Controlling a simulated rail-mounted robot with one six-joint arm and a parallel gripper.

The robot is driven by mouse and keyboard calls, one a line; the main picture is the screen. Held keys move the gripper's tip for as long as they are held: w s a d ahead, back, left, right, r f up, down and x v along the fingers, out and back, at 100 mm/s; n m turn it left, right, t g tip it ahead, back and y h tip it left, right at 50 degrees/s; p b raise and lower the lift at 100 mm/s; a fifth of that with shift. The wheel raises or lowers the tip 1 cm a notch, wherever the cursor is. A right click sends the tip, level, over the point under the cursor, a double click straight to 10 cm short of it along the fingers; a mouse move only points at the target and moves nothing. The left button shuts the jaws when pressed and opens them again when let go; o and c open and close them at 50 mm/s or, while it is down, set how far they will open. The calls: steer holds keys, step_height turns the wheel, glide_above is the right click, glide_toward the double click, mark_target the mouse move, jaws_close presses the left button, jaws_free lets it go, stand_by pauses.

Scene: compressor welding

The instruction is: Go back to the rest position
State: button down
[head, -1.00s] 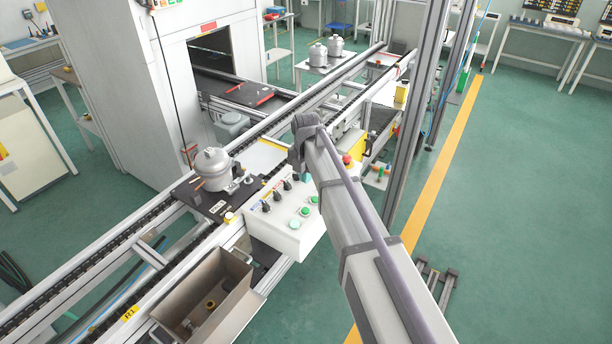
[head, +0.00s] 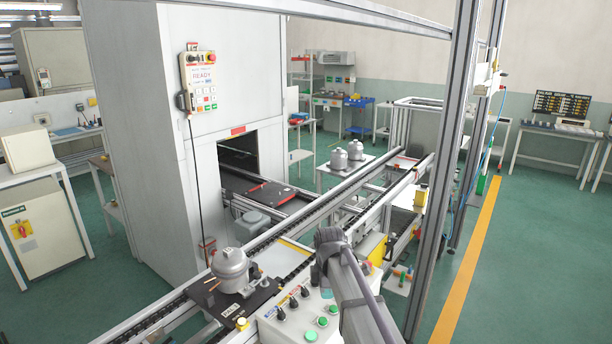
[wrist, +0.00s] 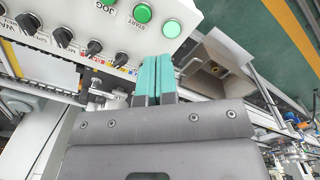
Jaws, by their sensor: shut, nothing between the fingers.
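My gripper (wrist: 157,74) shows in the wrist view with its two teal fingertips pressed together and nothing between them. The fingertips are close to the lower edge of a white control box (wrist: 100,25) with green buttons and black knobs; I cannot tell whether they touch it. In the head view my arm comes up from the bottom right, and the gripper is mostly hidden behind it. The same control box (head: 290,325) is just left of the arm there.
A grey compressor (head: 231,270) sits on a dark pallet (head: 232,303) on the conveyor left of my arm. A tall white cabinet (head: 150,150) stands behind. Metal frame posts (head: 447,150) rise at the right. An open metal bin (wrist: 215,65) shows in the wrist view. Green floor is free at far right.

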steer(key=s+d+f+m+b, duration=0.2)
steer(key=s+d+m, duration=0.1)
steer(key=s+m, duration=0.3)
steer(key=s+d+f+m+b, duration=0.3)
steer(key=s+m, duration=0.3)
steer(key=s, duration=0.3)
steer(key=s+d+f+m+b, duration=0.2)
steer(key=s+d+m, duration=0.2)
steer(key=s+m, duration=0.2)
steer(key=shift+s+d+f+m, duration=0.25)
steer(key=shift+s+m, duration=0.15)
steer(key=shift+s, duration=0.6)
